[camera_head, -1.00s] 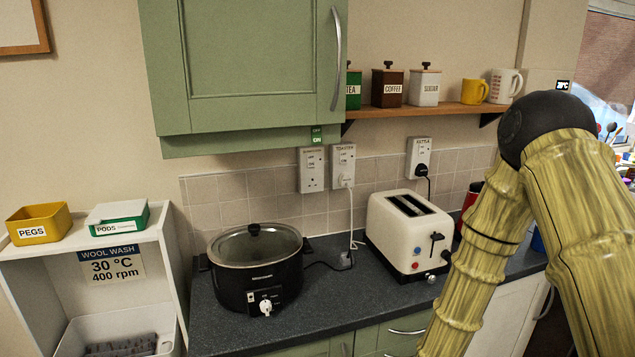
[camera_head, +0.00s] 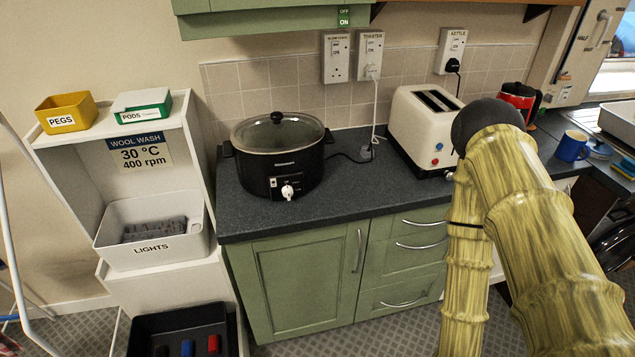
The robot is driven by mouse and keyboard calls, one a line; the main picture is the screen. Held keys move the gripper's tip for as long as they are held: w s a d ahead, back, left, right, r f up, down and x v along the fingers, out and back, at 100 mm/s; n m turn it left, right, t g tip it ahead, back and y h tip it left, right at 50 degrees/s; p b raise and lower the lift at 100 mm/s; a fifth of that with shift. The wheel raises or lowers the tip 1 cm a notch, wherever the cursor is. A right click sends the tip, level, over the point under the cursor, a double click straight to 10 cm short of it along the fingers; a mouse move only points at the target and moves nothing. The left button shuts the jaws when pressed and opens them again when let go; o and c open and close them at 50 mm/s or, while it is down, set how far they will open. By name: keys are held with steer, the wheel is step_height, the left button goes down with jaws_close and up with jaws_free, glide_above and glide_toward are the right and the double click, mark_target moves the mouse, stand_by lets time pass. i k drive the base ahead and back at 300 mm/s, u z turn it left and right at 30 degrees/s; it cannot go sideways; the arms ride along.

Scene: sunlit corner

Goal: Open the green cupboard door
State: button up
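A green cupboard door (camera_head: 305,286) with a vertical silver handle (camera_head: 358,250) at its right edge is closed under the dark worktop. Above, only the bottom edge of the green wall cupboard (camera_head: 270,20) shows; its door front is almost wholly out of view. My yellow, bamboo-textured arm stands at the right, in front of the worktop and to the right of the lower door. My gripper is not visible in this view.
A black slow cooker (camera_head: 278,160) and a cream toaster (camera_head: 425,130) stand on the worktop (camera_head: 345,200). Green drawers (camera_head: 405,262) are right of the lower door. White shelves (camera_head: 185,150) with a lights bin (camera_head: 150,245) stand left. Patterned floor is clear in front.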

mark_target(291, 286)
steer(key=u, duration=0.7)
steer(key=k, duration=0.8)
steer(key=z, duration=0.7)
steer(key=i, duration=0.5)
